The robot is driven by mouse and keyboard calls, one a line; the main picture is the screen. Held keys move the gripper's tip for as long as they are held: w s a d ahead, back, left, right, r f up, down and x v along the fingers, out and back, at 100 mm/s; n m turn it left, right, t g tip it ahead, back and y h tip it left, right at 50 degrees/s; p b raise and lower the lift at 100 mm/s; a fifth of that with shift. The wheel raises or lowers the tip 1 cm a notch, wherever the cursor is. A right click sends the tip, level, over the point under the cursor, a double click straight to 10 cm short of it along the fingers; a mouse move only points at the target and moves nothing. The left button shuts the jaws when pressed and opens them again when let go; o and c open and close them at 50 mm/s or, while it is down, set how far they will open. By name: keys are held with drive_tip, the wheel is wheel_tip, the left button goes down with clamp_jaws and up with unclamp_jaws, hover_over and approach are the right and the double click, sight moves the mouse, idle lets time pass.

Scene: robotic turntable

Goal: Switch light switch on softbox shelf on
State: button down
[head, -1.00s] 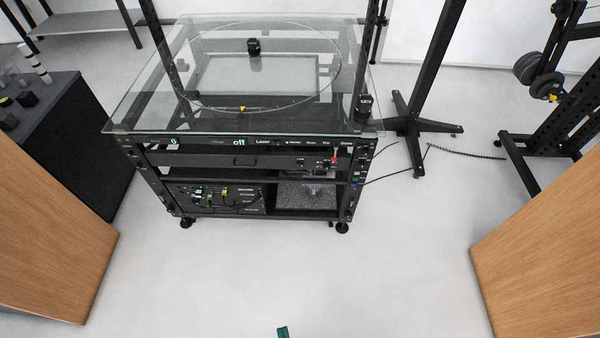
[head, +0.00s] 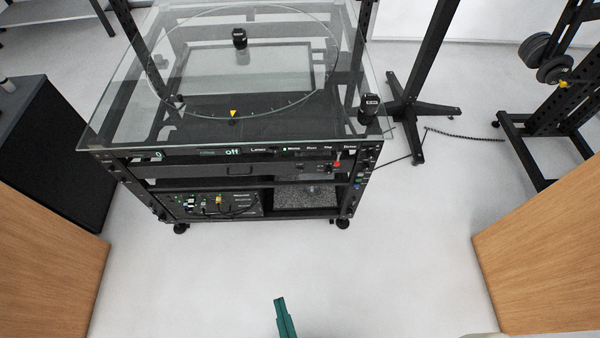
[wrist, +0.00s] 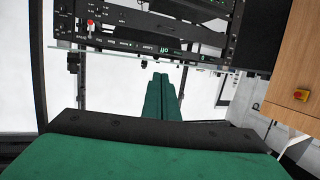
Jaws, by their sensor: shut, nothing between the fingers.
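My gripper (head: 284,318) shows as green fingers at the bottom of the head view, over the bare floor and apart from the rack. The fingers are together and empty. In the wrist view the gripper (wrist: 161,80) points toward the rack, which appears upside down. The turntable rack (head: 135,150) stands ahead with a glass top and lower shelves. A red-tipped switch (head: 337,161) is on its front panel at the right, and the red tip also shows in the wrist view (wrist: 90,22). I cannot tell the switch's position, or which part is the softbox shelf.
A wooden panel stands at the left (head: 50,265) and another at the right (head: 545,255). A black stand (head: 420,105) is right of the rack, with cables on the floor. A black cabinet (head: 60,150) is at the left. The floor before the rack is clear.

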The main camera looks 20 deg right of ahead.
sight(302, 170)
drive_tip(key=w+d+f+m+t+h, duration=0.1)
drive_tip(key=w+d+f+m+h, duration=0.3)
drive_tip(key=w+f+m, duration=1)
drive_tip(key=w+d+f+m, duration=0.3)
drive_tip(key=w+d, duration=0.3)
drive_tip(key=w, duration=0.2)
drive_tip(key=w+d+f+m+t+h, duration=0.1)
drive_tip(key=w+d+f+m, duration=0.3)
drive_tip(key=w, duration=0.4)
drive_tip(key=shift+w+d+f, duration=0.35)
drive_tip(key=shift+d+f, duration=0.4)
drive_tip(key=shift+d, duration=0.15)
drive_tip(key=x, duration=1.4)
